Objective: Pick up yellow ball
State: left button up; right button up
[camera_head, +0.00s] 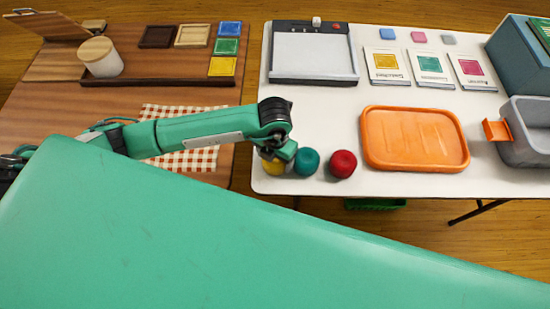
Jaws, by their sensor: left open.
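The yellow ball (272,167) sits near the front left corner of the white table (300,101). My left gripper (278,158) is over the yellow ball and partly hides it. The fingers are small and dark here, and I cannot tell whether they touch the ball. A teal ball (307,162) stands just right of the gripper, and a red ball (343,164) stands right of that. My right gripper is not in view.
An orange tray (464,150) lies right of the balls. A grey bin (528,145) with an orange handle stands at the right edge. A paper trimmer (313,80) and cards (430,68) lie behind. A wooden table (60,110) with a checked cloth (203,160) is at left.

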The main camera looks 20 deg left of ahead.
pick_arm(q)
jog(key=c, duration=0.6)
jog(key=shift+r, duration=0.1)
